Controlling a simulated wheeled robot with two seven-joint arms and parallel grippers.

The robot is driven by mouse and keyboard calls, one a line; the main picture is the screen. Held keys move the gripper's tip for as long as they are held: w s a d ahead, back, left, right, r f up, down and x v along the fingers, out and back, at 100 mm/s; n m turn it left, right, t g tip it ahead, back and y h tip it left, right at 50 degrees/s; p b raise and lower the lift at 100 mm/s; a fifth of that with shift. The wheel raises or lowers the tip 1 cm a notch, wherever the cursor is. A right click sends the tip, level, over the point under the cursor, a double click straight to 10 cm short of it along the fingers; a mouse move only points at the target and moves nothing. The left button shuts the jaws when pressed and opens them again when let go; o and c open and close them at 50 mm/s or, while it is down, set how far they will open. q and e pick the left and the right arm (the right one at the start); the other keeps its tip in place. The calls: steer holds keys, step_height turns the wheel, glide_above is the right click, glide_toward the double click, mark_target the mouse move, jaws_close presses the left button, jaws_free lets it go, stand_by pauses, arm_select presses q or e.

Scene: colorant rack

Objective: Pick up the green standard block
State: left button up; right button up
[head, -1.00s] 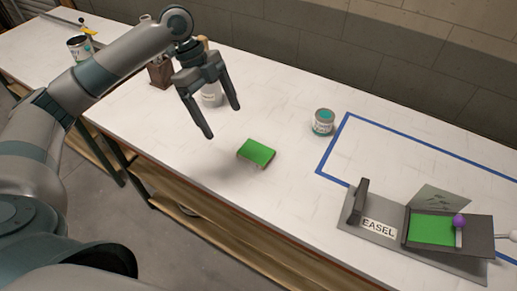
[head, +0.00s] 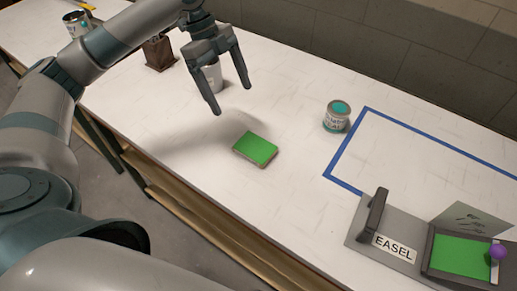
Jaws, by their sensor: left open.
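The green standard block (head: 256,148) lies flat on the white bench top, near its front edge, with its bright green face up. My left gripper (head: 233,101) is open and empty above the bench, up and to the left of the block in the head view. Its two fingers point down and stay apart from the block. A second green panel (head: 461,255) sits in the easel (head: 407,232) at the lower right. My right gripper is not in view.
A can with teal contents (head: 337,117) stands right of the block. Blue tape (head: 343,151) outlines an area beside it. Behind my left gripper are a white container (head: 212,77) and a dark brown holder (head: 158,54). The bench around the block is clear.

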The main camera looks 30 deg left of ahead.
arm_select(q)
steer(key=shift+w+f, duration=0.25)
steer(key=shift+f, duration=0.05)
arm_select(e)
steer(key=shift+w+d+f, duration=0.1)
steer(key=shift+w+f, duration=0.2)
arm_select(q)
steer(key=shift+s, duration=0.1)
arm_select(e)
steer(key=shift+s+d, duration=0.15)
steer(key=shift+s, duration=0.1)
arm_select(q)
steer(key=p, duration=0.3)
glide_above(247, 142)
step_height(247, 142, down, 11)
steer(key=shift+r, duration=0.2)
steer(key=shift+f, duration=0.35)
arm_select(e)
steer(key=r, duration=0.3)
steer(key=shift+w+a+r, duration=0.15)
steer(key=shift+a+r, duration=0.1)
arm_select(q)
steer(key=shift+d+p, duration=0.1)
steer(key=shift+p, duration=0.2)
